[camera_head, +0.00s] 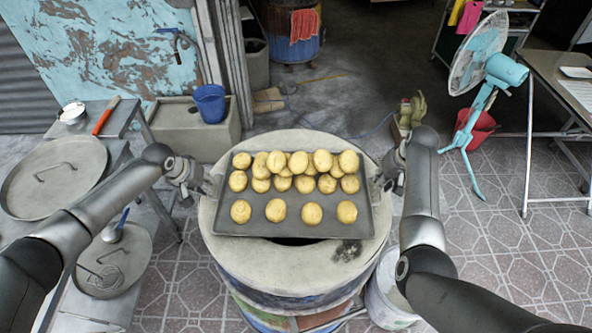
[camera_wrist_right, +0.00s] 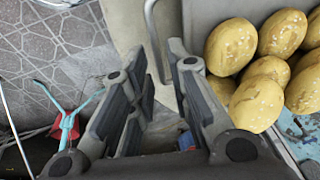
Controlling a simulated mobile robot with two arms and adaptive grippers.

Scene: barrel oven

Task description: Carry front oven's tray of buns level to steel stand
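The dark metal tray (camera_head: 228,222) lies across the top of the front barrel oven (camera_head: 225,255), looking about level; I cannot tell if it touches the rim. Several seeded golden buns (camera_head: 275,210) sit on it, crowded at the back, with a looser row in front. My left gripper (camera_head: 210,184) is at the tray's left end handle; its fingers are too small to judge. My right gripper (camera_head: 380,181) is at the right end. In the right wrist view its fingers (camera_wrist_right: 157,55) are apart, with the tray's wire handle (camera_wrist_right: 150,22) between them. The steel stand is not clearly identifiable.
A metal table with round lids (camera_head: 52,177) stands at the left. A blue bucket (camera_head: 209,103) sits on a concrete block behind the oven. A white bucket (camera_head: 388,298) is beside the oven at the right. A turquoise fan (camera_head: 490,80) and table (camera_head: 560,85) stand farther right, with tiled floor between.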

